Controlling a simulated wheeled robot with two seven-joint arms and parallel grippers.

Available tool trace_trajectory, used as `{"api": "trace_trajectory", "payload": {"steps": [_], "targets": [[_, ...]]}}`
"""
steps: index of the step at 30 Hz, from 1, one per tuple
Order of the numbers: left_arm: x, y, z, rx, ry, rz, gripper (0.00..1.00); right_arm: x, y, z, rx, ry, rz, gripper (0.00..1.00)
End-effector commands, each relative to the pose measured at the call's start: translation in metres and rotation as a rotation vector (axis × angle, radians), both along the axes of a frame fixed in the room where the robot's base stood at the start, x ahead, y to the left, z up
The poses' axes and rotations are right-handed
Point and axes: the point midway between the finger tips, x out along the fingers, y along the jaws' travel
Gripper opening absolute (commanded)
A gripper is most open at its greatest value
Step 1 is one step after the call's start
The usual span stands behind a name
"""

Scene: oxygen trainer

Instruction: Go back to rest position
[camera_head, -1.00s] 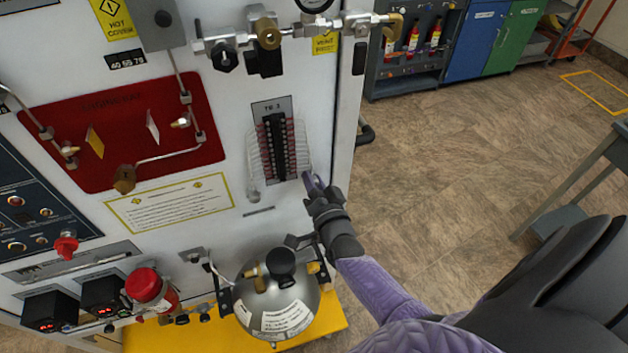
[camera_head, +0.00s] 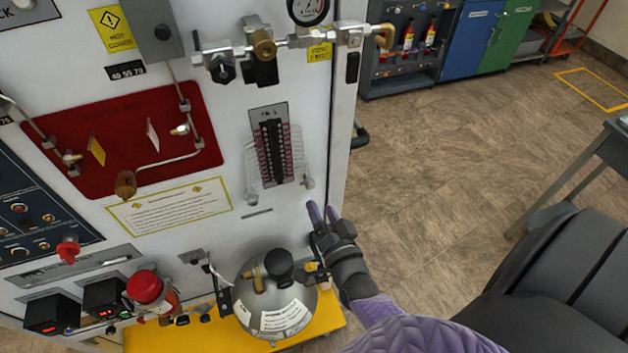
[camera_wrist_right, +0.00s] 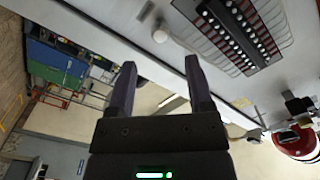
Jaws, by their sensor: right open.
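My right gripper (camera_head: 322,212) is open and empty in the head view. It is in front of the white panel's right edge, below and right of the terminal block (camera_head: 273,150) and above the round metal tank (camera_head: 262,300). In the right wrist view the two fingers of the right gripper (camera_wrist_right: 158,85) are apart with nothing between them. The terminal block (camera_wrist_right: 235,30) shows beyond them at upper right. My left gripper is in neither view.
The white panel (camera_head: 230,90) carries a red plate (camera_head: 90,130), pipes and valves. The tank stands on a yellow base (camera_head: 160,335). Floor to the right is clear up to a grey table (camera_head: 590,165). Blue and green cabinets (camera_head: 475,40) stand at the back.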

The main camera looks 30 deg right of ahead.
Motion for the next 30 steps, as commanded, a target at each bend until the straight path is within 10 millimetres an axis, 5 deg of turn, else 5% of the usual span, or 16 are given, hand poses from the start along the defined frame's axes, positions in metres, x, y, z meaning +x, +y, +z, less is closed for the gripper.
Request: {"api": "trace_trajectory", "payload": {"steps": [6, 20, 23, 25, 30], "targets": [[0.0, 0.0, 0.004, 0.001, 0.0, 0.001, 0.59, -0.025, 0.006, 0.0, 0.001, 0.0, 0.0, 0.66], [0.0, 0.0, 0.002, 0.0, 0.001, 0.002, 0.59, -0.027, 0.009, -0.009, -0.011, 0.029, 0.012, 0.66], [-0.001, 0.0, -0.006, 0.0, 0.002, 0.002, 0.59, -0.041, 0.025, -0.063, -0.087, 0.224, 0.098, 0.66], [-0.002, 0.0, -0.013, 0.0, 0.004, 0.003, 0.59, -0.069, 0.041, -0.123, -0.18, 0.452, 0.213, 0.66], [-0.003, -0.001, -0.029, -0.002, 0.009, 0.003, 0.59, -0.186, 0.064, -0.246, -0.431, 1.023, 0.563, 0.66]]}}
